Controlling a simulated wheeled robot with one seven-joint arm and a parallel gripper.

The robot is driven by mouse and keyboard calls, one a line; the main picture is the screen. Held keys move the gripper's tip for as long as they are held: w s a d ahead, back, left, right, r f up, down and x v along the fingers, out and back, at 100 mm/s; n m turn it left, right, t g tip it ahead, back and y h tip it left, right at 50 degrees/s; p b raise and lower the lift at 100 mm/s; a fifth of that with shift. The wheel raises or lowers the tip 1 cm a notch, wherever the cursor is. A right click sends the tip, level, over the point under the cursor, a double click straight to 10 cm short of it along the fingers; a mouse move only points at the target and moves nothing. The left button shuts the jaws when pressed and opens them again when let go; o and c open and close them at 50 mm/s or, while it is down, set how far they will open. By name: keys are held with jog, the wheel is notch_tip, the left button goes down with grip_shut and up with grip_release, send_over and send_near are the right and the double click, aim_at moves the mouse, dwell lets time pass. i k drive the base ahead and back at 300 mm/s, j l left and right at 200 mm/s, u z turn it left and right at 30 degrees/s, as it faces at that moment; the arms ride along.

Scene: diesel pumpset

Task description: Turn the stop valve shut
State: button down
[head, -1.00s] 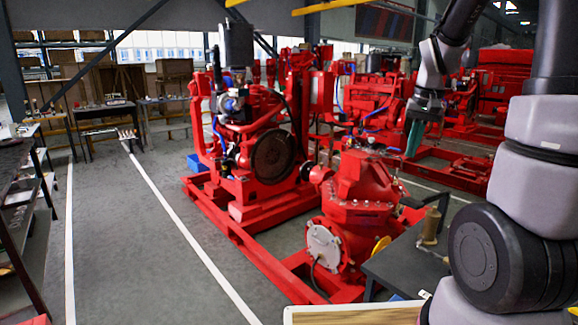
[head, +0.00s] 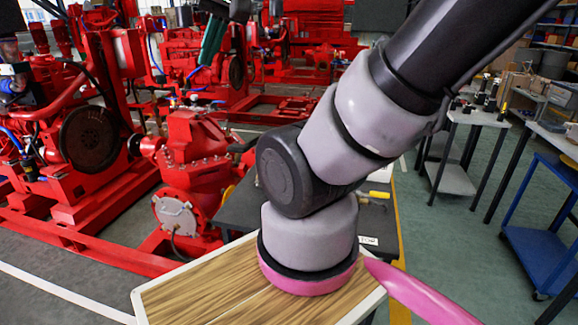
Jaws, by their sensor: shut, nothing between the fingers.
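I cannot make out a stop valve for certain in the head view. A small yellow part (head: 228,193) shows at the right side of the red pump (head: 195,150), partly hidden by the dark table; I cannot tell whether it is a valve handle. My gripper (head: 210,42) hangs at the top, left of centre, with greenish fingers pointing down. It is shut and empty, and its upper part is cut off by the frame edge. In the picture it lies above the pump, apart from it. My own arm covers much of the middle and right.
A dark table (head: 240,212) stands right of the pump, with a yellow-handled item (head: 379,194) on it. A red engine (head: 90,110) is at left. Grey benches (head: 465,118) and a blue trolley (head: 545,230) stand at right.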

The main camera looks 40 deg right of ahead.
aim_at(359, 193)
jog(key=z, duration=1.8)
